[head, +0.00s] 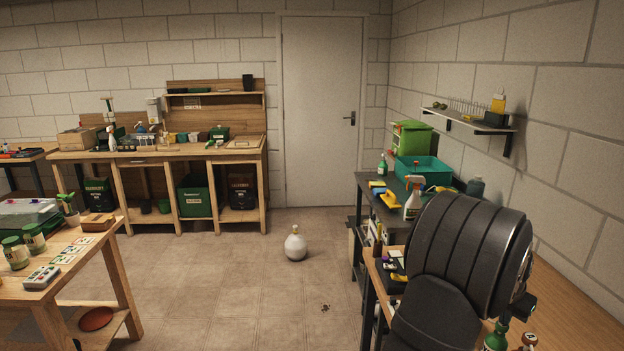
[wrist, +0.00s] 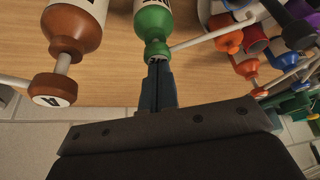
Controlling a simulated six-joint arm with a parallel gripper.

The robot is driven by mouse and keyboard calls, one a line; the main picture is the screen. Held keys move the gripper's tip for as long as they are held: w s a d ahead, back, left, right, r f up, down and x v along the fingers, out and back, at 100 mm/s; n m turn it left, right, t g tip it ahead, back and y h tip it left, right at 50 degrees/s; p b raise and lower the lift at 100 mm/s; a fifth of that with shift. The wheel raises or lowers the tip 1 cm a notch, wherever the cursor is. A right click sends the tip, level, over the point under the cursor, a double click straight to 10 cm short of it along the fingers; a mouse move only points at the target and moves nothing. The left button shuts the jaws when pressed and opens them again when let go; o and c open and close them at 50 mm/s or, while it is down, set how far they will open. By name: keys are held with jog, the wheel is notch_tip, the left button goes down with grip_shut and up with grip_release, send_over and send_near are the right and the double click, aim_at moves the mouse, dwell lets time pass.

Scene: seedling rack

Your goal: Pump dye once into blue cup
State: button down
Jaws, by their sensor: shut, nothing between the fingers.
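In the wrist view, a green pump bottle (wrist: 153,18) with a white label shows at top centre. Its green pump head (wrist: 156,48) is at the tips of my gripper (wrist: 158,64), which is shut with nothing between the fingers. Touching or just apart, I cannot tell. A thin white spout points right from the pump head. A small blue piece (wrist: 286,60), possibly the blue cup, is at right among coloured pieces; its inside is hidden. In the head view, part of the green bottle (head: 496,340) shows below my dark arm, which hides my gripper.
In the wrist view, a brown bottle (wrist: 75,25) with a brown pump top (wrist: 54,89) is left of the green one. Orange, red and purple pieces crowd the right. The wooden tabletop (wrist: 115,70) is bare between the two bottles.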

jog(key=shift+r, duration=1.3)
notch_tip(320, 180, up, 6)
dwell(0.5)
jog(key=shift+f, duration=3.75)
